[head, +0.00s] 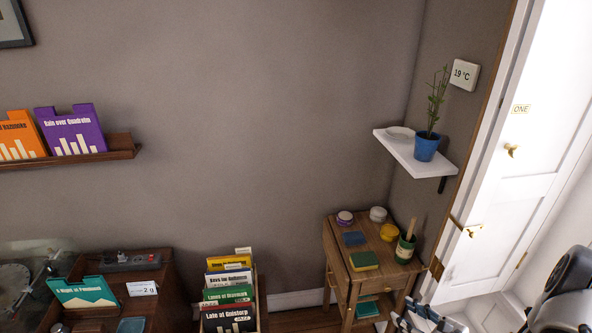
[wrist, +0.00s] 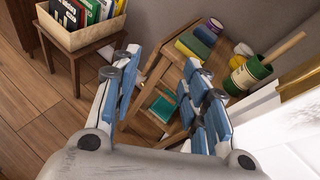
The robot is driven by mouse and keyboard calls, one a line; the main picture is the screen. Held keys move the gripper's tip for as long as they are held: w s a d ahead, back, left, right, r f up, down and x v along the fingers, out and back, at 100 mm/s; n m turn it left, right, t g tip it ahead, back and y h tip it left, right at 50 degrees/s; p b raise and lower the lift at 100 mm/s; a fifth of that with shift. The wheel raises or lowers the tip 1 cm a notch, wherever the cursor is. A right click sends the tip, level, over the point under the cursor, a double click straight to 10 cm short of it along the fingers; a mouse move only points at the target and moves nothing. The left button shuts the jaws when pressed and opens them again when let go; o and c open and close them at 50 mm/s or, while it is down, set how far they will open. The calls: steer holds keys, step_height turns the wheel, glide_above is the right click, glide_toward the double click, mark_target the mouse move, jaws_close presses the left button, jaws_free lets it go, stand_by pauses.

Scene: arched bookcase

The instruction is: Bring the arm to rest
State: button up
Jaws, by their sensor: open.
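My gripper (wrist: 163,68) is open in the wrist view, with its blue-and-white fingers spread apart and nothing between them. Behind the fingers is a small wooden side table (wrist: 152,72) with a lower shelf. In the head view my gripper (head: 425,318) shows at the bottom right edge, in front of the side table (head: 340,262) and near the white door (head: 500,215). My arm comes in from the lower right corner. The lower part of the gripper is cut off by the frame edge.
A white wall shelf (head: 412,160) holds a blue plant pot (head: 426,146). A crate of records (head: 262,300) stands left. Bare wall fills the middle.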

steer(key=s+a+r+n+g+y, duration=0.1)
steer(key=s+a+r+n+g, duration=0.25)
steer(key=a+r+n, duration=0.5)
steer(key=s+a+r+n+g+y, duration=0.15)
steer(key=a+r+n+g, duration=0.4)
steer(key=a+r, duration=0.6)
steer(key=s+r+n+h, duration=0.4)
steer(key=s+r+n, duration=0.1)
steer(key=s+n, duration=0.2)
steer(key=s+r+n+t+h, duration=0.1)
steer(key=s+r+n+h, duration=0.4)
steer(key=s, duration=0.5)
steer(key=shift+r+n, duration=0.45)
steer(key=shift+n, duration=0.45)
